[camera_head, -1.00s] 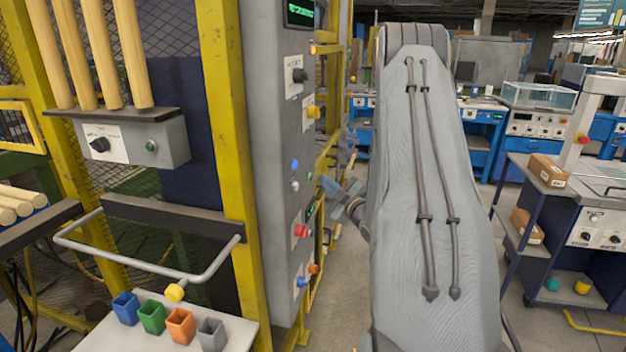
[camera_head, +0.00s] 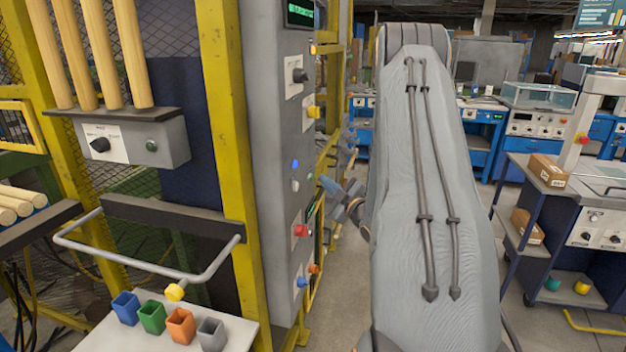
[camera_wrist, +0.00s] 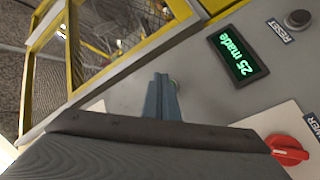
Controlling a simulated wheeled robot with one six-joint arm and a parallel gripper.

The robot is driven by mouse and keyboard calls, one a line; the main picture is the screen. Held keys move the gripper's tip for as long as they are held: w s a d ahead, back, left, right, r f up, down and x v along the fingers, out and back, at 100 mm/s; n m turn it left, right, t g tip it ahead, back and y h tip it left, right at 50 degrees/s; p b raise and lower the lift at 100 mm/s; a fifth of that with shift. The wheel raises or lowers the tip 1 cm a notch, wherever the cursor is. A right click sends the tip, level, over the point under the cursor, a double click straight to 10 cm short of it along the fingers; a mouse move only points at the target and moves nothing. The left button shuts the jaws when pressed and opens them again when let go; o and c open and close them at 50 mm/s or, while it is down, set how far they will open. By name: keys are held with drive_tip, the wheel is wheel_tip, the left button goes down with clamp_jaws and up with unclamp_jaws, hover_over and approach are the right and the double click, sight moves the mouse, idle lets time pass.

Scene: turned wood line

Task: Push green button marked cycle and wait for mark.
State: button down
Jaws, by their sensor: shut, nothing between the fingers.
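My gripper (camera_wrist: 163,98) shows in the wrist view with its blue-grey fingers together, empty, pointing at a grey panel. A small green button (camera_wrist: 176,84) shows just beside the fingertips and is mostly hidden behind them. Its label is not visible, and I cannot tell whether the fingers touch it. A display (camera_wrist: 238,57) right of the fingers reads "25 made" in green. In the head view my gripper (camera_head: 328,187) is partly seen between the grey cabinet and my arm.
The wrist panel also has a dark reset button (camera_wrist: 298,19) and a red power knob (camera_wrist: 287,150). A yellow-framed mesh guard (camera_wrist: 100,40) borders it. In the head view the grey cabinet (camera_head: 265,190) stands close left of my arm. Floor shows between them.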

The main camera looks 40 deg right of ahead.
drive_tip(key=shift+w+a, duration=0.1)
drive_tip(key=shift+w+a, duration=0.15)
drive_tip(key=shift+w, duration=0.05)
drive_tip(key=shift+w+a+b, duration=0.3)
idle(0.7)
idle(0.4)
drive_tip(key=shift+s+d, duration=0.55)
drive_tip(key=shift+s, duration=0.1)
drive_tip(key=s+d, duration=0.3)
drive_tip(key=shift+s+d, duration=0.15)
drive_tip(key=shift+s, duration=0.25)
idle(0.9)
